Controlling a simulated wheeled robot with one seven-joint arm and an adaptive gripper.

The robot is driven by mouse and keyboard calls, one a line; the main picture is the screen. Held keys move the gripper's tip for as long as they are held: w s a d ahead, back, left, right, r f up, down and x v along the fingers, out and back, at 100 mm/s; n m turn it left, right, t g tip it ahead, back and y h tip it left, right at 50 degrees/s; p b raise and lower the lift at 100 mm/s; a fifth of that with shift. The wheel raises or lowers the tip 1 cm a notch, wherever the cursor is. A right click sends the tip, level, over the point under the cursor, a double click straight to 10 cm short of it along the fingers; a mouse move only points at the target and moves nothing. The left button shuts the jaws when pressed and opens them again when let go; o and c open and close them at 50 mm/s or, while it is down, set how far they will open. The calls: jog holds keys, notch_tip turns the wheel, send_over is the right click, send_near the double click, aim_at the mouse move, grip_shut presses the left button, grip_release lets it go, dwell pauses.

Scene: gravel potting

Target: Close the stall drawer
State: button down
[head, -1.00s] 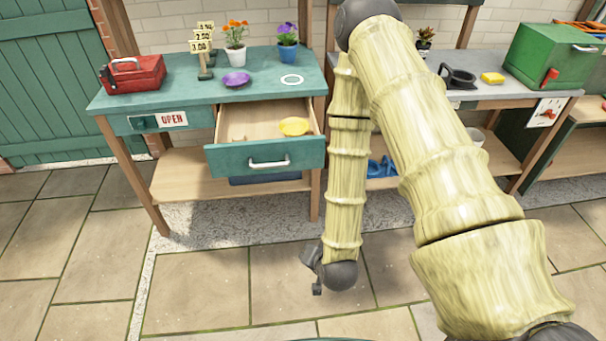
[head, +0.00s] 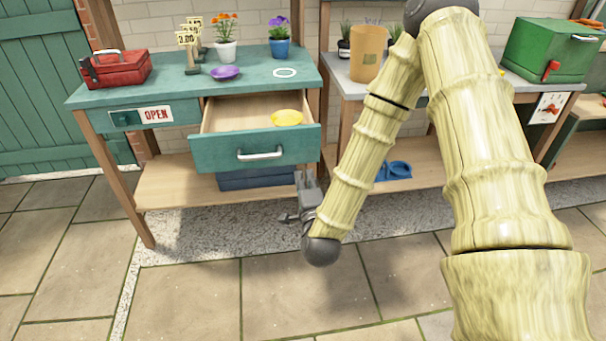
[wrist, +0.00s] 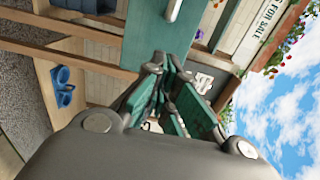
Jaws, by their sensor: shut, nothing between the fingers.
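The stall drawer (head: 226,154) is pulled open under the teal stall top (head: 140,92). Its teal front carries a pale bar handle (head: 260,154), and a yellow dish (head: 287,118) lies inside. In the wrist view the drawer front (wrist: 150,28) and its handle (wrist: 173,10) show at the top, beyond my fingers. My gripper (head: 304,178) is shut and empty. It is below and to the right of the drawer's right front corner in the head view, pointing up. I cannot tell whether it touches the drawer.
A red toolbox (head: 120,68), price signs (head: 188,40), flower pots (head: 226,50) and a purple saucer (head: 226,72) stand on the stall top. A blue crate (head: 255,180) is on the shelf below. A grey-topped bench (head: 350,88) stands to the right. The paving in front is clear.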

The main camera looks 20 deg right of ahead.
aim_at(297, 146)
jog(key=x, duration=1.2)
jog(key=shift+w, duration=0.25)
jog(key=shift+w+d, duration=0.1)
